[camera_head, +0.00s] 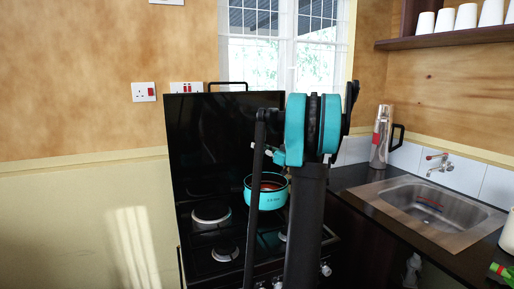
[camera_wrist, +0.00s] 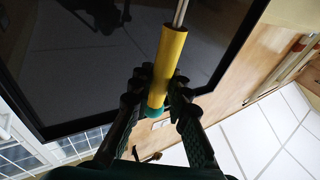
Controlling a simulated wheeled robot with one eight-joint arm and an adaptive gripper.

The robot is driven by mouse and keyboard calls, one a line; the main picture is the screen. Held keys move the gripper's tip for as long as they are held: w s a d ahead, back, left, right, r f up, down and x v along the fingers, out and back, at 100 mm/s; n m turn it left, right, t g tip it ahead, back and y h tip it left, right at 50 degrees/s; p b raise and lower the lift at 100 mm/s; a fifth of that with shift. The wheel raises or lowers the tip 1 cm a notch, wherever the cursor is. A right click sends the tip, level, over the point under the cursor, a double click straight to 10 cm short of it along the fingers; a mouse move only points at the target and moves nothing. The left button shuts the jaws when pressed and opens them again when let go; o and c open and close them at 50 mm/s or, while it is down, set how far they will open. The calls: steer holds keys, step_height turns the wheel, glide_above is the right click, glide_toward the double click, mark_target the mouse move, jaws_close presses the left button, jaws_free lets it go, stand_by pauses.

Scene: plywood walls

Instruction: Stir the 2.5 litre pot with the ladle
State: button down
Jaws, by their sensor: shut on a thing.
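The 2.5 litre pot (camera_head: 265,201) is turquoise, with lettering on its side and something reddish inside. It stands upright on the back part of the stove, partly behind my arm in the head view. My gripper (camera_wrist: 155,90) is shut around the yellow handle of the ladle (camera_wrist: 170,55) in the wrist view. A thin metal shaft runs from the handle out of the top of that view. The ladle's bowl is out of the wrist view. In the head view I cannot make out the ladle, and my arm covers much of the area above the pot.
The black stove has several round hotplates, one at its left (camera_head: 211,213), and a raised dark lid (camera_head: 205,135) behind. Right of it are a dark counter, a steel flask (camera_head: 381,138) and a sink (camera_head: 432,212). Cups (camera_head: 466,16) stand on a shelf.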

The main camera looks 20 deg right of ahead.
steer(key=shift+w+a, duration=0.1)
steer(key=shift+w, duration=0.3)
steer(key=shift+r, duration=0.1)
steer(key=shift+r, duration=4.75)
steer(key=shift+r, duration=2.5)
